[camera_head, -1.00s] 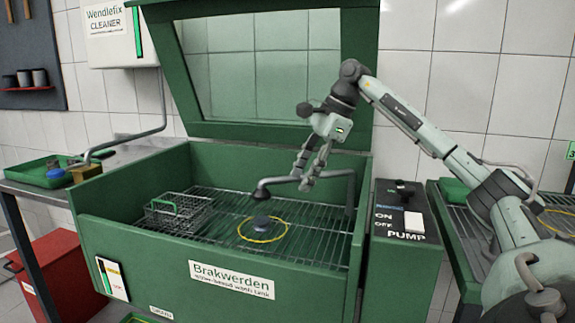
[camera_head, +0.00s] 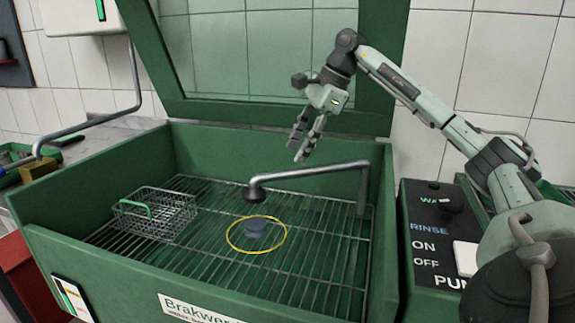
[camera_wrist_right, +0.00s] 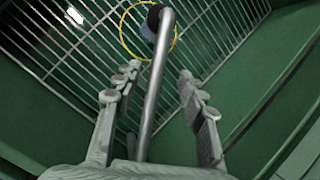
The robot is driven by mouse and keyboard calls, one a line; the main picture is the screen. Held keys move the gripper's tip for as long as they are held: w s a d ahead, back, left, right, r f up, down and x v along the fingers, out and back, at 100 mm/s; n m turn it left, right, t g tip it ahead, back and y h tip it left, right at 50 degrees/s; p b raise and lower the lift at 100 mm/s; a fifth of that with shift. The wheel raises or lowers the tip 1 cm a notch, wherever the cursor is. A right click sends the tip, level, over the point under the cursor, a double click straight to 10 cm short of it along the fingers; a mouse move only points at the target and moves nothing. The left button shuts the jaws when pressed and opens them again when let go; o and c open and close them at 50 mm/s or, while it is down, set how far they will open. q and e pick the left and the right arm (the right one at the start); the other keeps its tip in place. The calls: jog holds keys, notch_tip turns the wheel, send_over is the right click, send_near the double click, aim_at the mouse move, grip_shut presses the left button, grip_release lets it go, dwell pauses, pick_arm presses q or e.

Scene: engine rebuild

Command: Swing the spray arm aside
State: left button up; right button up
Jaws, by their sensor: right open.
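The spray arm (camera_head: 315,173) is a grey bent pipe inside the green wash tank (camera_head: 130,168). It runs from its upright post at the right side to a dark nozzle (camera_head: 252,192) over the grate. My right gripper (camera_head: 301,157) is open and empty, with its fingers pointing down; in the head view they show just above and behind the pipe. In the right wrist view the pipe (camera_wrist_right: 155,80) runs between the two open fingers (camera_wrist_right: 158,80), apart from both. My left gripper is not in view.
A wire basket (camera_head: 155,214) stands at the grate's left. The raised lid (camera_head: 290,112) is behind my gripper. The pump control box (camera_head: 425,245) stands at the right.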

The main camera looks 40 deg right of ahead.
aim_at(286, 171)
jog(key=x, duration=0.6)
jog(key=shift+a+f, duration=0.1)
jog(key=shift+f, duration=0.1)
grip_shut()
